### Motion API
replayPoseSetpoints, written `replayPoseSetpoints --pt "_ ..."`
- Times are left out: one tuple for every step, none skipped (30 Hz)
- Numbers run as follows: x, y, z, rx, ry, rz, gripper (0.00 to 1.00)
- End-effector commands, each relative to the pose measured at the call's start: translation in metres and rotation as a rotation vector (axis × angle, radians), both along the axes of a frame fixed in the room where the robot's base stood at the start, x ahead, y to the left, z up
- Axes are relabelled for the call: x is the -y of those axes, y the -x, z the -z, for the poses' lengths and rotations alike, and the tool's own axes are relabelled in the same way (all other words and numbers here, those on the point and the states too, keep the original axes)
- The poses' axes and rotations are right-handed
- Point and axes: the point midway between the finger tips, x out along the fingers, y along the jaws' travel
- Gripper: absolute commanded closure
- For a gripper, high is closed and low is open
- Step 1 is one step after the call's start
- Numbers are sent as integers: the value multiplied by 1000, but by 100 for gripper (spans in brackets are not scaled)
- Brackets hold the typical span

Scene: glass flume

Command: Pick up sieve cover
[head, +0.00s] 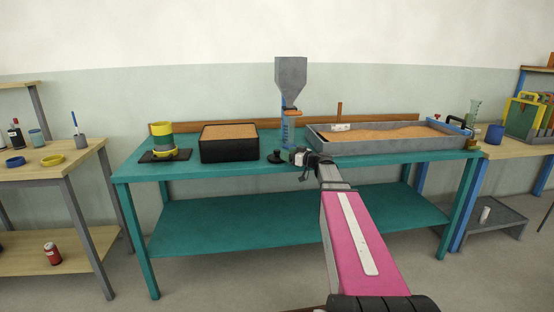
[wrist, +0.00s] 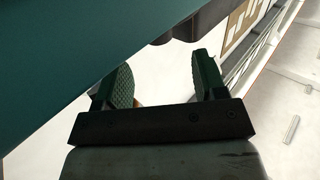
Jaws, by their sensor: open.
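A small black disc with an upright knob (head: 276,157) sits near the front edge of the teal table; it looks like the sieve cover, though it is small in the head view. My gripper (head: 300,157) is just right of it at the table's front edge, apart from it. In the wrist view my gripper (wrist: 160,80) is open, with two dark green padded fingers and nothing between them. A dark rounded object (wrist: 205,22) shows beyond the fingertips; I cannot tell what it is.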

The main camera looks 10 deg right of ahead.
Motion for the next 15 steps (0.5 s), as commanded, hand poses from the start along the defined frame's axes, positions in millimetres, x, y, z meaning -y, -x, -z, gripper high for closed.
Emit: replayPoseSetpoints --pt "-2 -2 0 0 0 0 35" --pt "-3 -3 1 0 0 0 35" --pt "-5 -6 1 -1 -1 0 35" --pt "-7 -8 2 -1 -1 0 35" --pt "-10 -11 3 -1 -1 -1 35" --pt "-13 -15 4 -1 -1 -1 35" --pt "-16 -18 5 -1 -1 -1 35" --pt "-19 -22 6 -1 -1 -1 35" --pt "-23 -26 7 -1 -1 -2 35" --pt "-26 -29 6 -1 -1 -1 35" --pt "-29 -32 6 -1 -1 -1 35" --pt "-32 -35 6 -1 -1 -1 35" --pt "-34 -36 6 -1 -1 0 35" --pt "-35 -37 6 -1 -1 0 35" --pt "-36 -37 6 -1 -1 0 35"
